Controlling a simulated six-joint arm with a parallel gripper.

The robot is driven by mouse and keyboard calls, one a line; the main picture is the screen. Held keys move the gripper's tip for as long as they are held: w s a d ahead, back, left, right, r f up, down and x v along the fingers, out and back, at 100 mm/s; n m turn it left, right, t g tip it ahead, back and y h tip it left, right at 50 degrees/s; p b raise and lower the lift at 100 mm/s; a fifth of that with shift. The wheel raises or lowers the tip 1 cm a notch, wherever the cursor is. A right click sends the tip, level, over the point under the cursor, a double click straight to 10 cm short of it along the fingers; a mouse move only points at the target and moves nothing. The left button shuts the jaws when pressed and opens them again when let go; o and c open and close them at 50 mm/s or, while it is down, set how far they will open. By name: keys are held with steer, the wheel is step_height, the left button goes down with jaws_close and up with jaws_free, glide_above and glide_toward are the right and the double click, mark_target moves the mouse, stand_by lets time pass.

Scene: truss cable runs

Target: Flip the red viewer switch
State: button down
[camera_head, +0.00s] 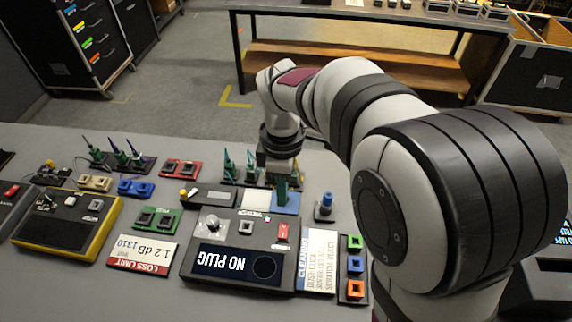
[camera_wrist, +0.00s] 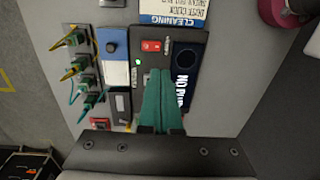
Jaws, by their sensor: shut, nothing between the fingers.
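The red viewer switch (camera_head: 283,232) is a small red rocker on the dark grey viewer box (camera_head: 205,233), at its right side in the head view. The viewer screen reads "NO PLUG". In the wrist view the red switch (camera_wrist: 152,46) lies just beyond my fingertips, with a small lit green light beside it. My gripper (camera_head: 282,203) points down over the back edge of the viewer, behind the switch. In the wrist view my gripper (camera_wrist: 160,72) has its teal fingers together and empty. They hide part of the viewer; whether they touch it I cannot tell.
A cleaning card (camera_head: 318,262) and a column of coloured sockets (camera_head: 354,264) stand right of the viewer. A blue-topped post (camera_head: 325,206) is near my gripper. A yellow-edged meter (camera_head: 68,222) and a loss limit card (camera_head: 143,253) lie left. Several upright green connectors stand behind.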

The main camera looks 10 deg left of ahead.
mark_target(283, 227)
steer(key=shift+t, duration=0.4)
steer(key=f, duration=0.4)
steer(key=w+f, duration=0.1)
steer(key=f, duration=0.4)
steer(key=w+f, duration=0.1)
steer(key=f, duration=0.4)
steer(key=shift+f, duration=0.15)
steer(key=shift+s, duration=0.15)
steer(key=shift+s+r, duration=0.2)
steer(key=shift+s, duration=0.4)
